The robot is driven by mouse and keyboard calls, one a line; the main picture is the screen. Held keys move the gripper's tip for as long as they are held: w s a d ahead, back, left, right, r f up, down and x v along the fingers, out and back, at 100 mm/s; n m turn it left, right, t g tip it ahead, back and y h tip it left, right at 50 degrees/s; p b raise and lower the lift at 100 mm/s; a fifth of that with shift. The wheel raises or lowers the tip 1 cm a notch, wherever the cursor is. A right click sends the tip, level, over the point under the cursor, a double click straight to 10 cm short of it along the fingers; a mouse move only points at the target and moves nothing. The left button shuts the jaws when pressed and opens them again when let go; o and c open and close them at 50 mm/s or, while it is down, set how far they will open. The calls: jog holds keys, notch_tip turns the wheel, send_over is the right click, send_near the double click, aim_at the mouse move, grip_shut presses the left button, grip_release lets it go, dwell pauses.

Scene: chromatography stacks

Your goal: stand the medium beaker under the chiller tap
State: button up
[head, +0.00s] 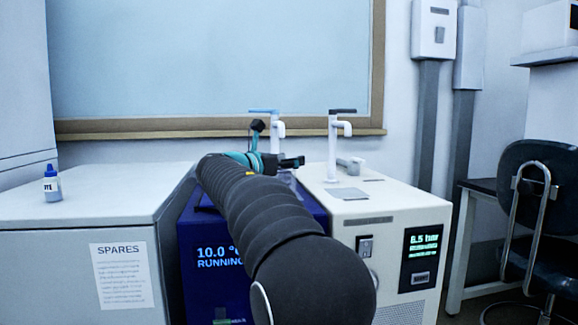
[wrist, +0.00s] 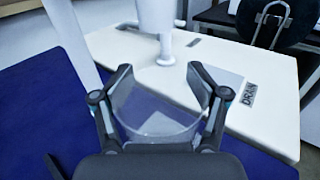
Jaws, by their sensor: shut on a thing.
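My gripper (head: 288,163) is shut on a clear beaker, whose glass shows between the fingers in the wrist view (wrist: 160,127). In the head view the beaker is mostly hidden behind my arm. The blue chiller (head: 212,235) reads 10.0 °C and RUNNING. Its white tap with a blue handle (head: 264,111) rises behind my gripper. In the wrist view a white spout (wrist: 155,14) hangs just beyond the beaker, near the top edge. I cannot tell whether the beaker touches the chiller's blue top (wrist: 45,95).
The cream unit (head: 385,200) stands right of the chiller, with its own dark-handled tap (head: 334,140) and a grey square plate (head: 347,194). A grey cabinet (head: 90,200) at left carries a small blue-capped bottle (head: 52,185). A DRAIN label (wrist: 249,94) marks the cream top.

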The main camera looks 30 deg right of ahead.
jog(key=shift+f, duration=0.35)
jog(key=o, duration=1.5)
jog(key=shift+r, duration=0.1)
jog(key=shift+a+r, duration=0.1)
jog(key=shift+a, duration=0.1)
jog(key=v, duration=1.1)
jog(key=shift+s+a+p, duration=0.25)
jog(key=shift+p, duration=0.1)
